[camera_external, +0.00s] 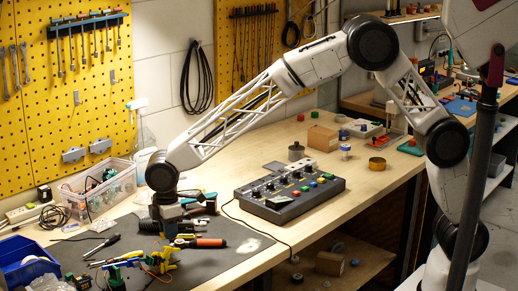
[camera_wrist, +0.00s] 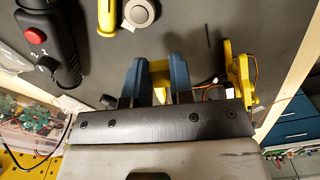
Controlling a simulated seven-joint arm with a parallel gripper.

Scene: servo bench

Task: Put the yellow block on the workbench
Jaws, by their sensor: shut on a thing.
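My gripper (camera_wrist: 158,82) shows in the wrist view with its two blue fingers closed on a yellow block (camera_wrist: 159,68), which sits between them near the fingertips. In the external view my gripper (camera_external: 171,226) points down over the dark mat at the front left of the workbench (camera_external: 318,173). The block cannot be told apart from the clutter there. I cannot tell whether the block touches the mat.
A yellow servo assembly with wires (camera_wrist: 240,78) stands close to the right of my fingers. A black tool with a red button (camera_wrist: 40,45) and a grey round part (camera_wrist: 139,14) lie nearby. A control box (camera_external: 290,193) and clear bin (camera_external: 103,188) stand on the bench.

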